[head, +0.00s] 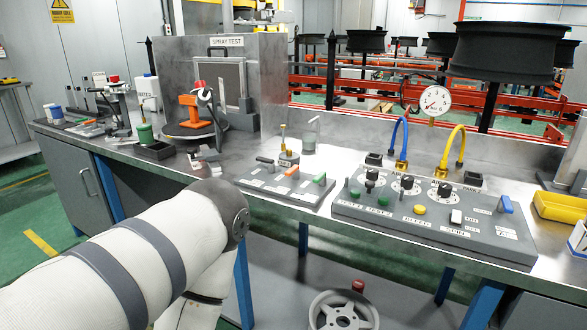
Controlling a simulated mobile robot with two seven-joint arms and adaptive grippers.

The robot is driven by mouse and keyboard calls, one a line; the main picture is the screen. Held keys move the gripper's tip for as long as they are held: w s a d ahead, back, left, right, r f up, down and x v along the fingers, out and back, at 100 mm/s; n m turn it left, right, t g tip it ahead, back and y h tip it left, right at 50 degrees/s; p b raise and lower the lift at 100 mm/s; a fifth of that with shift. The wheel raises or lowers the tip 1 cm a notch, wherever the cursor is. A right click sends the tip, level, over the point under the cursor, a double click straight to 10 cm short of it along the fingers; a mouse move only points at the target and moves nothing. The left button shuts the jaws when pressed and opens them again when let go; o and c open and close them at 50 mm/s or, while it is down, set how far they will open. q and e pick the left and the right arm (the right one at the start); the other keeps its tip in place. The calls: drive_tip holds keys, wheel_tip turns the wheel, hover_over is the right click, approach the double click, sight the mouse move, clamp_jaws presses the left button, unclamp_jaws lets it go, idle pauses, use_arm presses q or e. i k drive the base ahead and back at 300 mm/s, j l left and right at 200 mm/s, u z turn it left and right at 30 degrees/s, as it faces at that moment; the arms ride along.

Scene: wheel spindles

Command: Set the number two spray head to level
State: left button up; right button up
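My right gripper is not in view.
A wheel (343,312) lies below.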

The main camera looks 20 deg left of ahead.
sight(203, 97)
drive_tip(key=k+j+u, duration=0.1)
drive_tip(key=j, duration=0.5)
drive_tip(key=k+j+u, duration=0.1)
drive_tip(key=j, duration=0.55)
drive_tip(key=k+j, duration=0.15)
drive_tip(key=j, duration=0.45)
drive_tip(key=k+j+u, duration=0.15)
drive_tip(key=j, duration=0.5)
